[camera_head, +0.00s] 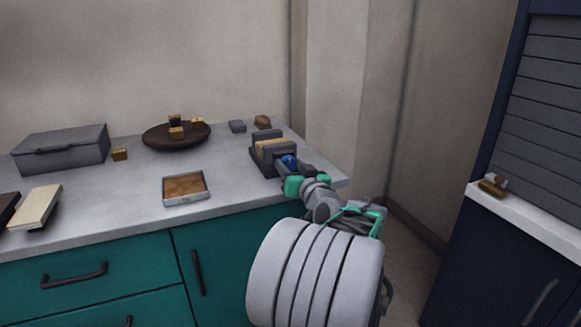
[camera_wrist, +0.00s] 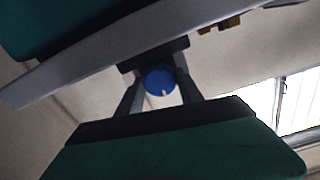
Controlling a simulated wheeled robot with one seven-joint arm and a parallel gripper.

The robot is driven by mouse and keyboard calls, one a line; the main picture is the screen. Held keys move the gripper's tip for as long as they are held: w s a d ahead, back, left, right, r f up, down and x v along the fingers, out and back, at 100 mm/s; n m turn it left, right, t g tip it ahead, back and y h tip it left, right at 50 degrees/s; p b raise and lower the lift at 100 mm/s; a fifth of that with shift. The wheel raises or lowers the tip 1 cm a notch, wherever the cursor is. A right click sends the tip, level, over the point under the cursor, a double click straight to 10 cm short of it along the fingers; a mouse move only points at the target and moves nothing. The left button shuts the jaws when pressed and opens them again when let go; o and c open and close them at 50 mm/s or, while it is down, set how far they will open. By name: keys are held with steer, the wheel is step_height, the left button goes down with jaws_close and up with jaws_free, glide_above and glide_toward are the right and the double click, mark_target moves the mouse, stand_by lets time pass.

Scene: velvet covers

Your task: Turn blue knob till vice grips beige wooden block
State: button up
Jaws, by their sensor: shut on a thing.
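The blue knob (camera_head: 289,162) is on the near face of a dark grey vice (camera_head: 262,161) near the counter's right end. A beige wooden block (camera_head: 274,145) sits between the vice's jaws; I cannot tell whether the jaws touch it. My gripper (camera_head: 296,170) reaches up to the knob from the lower right. In the wrist view the blue knob (camera_wrist: 160,81) lies between the two fingers of my gripper (camera_wrist: 160,88), which is shut on it. A pale mark shows low on the knob's face. Part of the vice is hidden behind my gripper.
The grey counter (camera_head: 120,190) holds a lidded grey box (camera_head: 62,148), a dark round dish (camera_head: 160,142) with small blocks, and a shallow tray (camera_head: 186,189). A small brown object (camera_head: 262,122) is behind the vice. A dark blue cabinet (camera_head: 480,260) stands right, across a gap.

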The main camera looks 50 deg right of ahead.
steer(key=shift+c, duration=1.2)
steer(key=shift+m, duration=0.3)
steer(key=shift+r+m+p, duration=0.15)
steer(key=shift+m+p, duration=0.8)
steer(key=shift+m, duration=0.25)
steer(key=m+p, duration=0.3)
steer(key=m, duration=0.2)
steer(key=shift+p, duration=0.4)
steer(key=m+p, duration=0.4)
steer(key=m, duration=0.1)
steer(key=shift+d+m, duration=0.1)
steer(key=shift+m, duration=0.2)
steer(key=shift+m+p, duration=0.95)
steer(key=shift+m, duration=0.15)
steer(key=shift+f, duration=0.2)
